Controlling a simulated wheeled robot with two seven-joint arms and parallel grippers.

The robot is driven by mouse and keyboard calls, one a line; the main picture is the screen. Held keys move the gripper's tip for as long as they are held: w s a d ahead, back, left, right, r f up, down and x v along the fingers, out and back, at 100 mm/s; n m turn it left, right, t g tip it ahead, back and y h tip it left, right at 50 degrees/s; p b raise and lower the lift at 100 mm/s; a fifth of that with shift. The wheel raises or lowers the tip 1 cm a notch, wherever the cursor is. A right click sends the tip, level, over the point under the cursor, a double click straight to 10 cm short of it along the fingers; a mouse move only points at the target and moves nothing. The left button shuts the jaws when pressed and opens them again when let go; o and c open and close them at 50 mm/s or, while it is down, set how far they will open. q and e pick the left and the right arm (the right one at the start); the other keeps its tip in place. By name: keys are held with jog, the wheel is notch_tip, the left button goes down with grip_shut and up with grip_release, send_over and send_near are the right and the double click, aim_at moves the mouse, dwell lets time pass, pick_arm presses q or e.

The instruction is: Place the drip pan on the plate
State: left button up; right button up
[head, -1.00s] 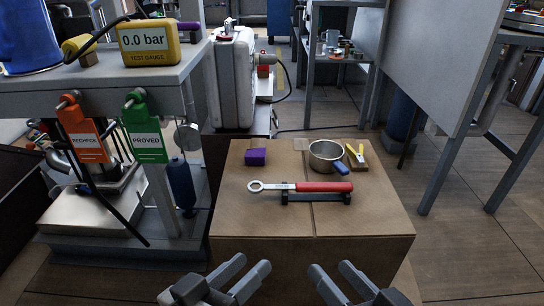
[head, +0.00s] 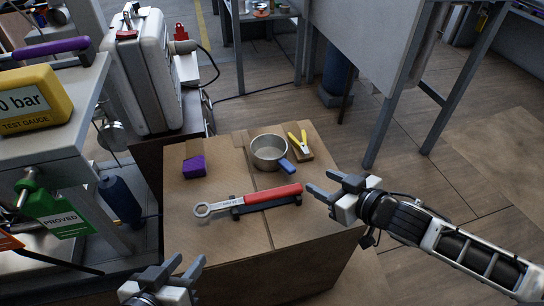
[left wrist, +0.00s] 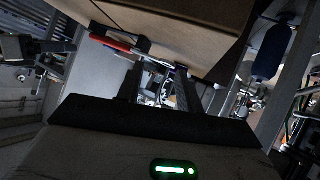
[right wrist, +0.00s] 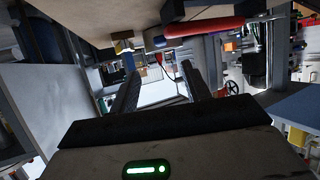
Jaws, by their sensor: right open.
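The drip pan (head: 268,154) looks to be the round metal pan with a blue handle (head: 287,166). It sits upright on the cardboard box (head: 220,220), towards its back. My right gripper (head: 321,183) is open and empty, just right of the box and near the handle, apart from it. My left gripper (head: 185,264) is open and empty at the box's front left. I cannot pick out the plate for certain; a pale metal surface (head: 45,258) shows low at the left, partly hidden by hanging tags.
A red-handled wrench (head: 262,197) lies on a dark rack across the box. A purple block (head: 194,166) and yellow pliers (head: 299,141) flank the pan. A bench with a yellow test gauge (head: 32,101) stands left. Open floor lies right.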

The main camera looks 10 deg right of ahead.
aim_at(291, 168)
jog(key=b+x, duration=0.1)
jog(key=x, duration=0.3)
jog(key=shift+w+a+f, duration=0.15)
jog(key=shift+w+f, duration=0.05)
jog(key=shift+w+a+f, duration=0.15)
jog(key=shift+w+a, duration=0.05)
jog(key=shift+w, duration=0.25)
jog(key=shift+w+a+f+b, duration=0.15)
jog(key=shift+w+b, duration=0.1)
jog(key=shift+b, duration=0.1)
jog(key=b+x, duration=0.1)
jog(key=x, duration=0.2)
jog(key=shift+w+a+f+b, duration=0.1)
jog(key=shift+w+f+b, duration=0.2)
jog(key=shift+b, duration=0.1)
jog(key=shift+w+a+f, duration=0.15)
jog(key=shift+w+a, duration=0.05)
jog(key=shift+w, duration=0.15)
pick_arm(q)
jog(key=r+t, duration=0.1)
jog(key=d+r+t+h, duration=0.1)
jog(key=shift+s+d+r, duration=0.1)
jog(key=shift+r, duration=0.3)
pick_arm(e)
grip_shut()
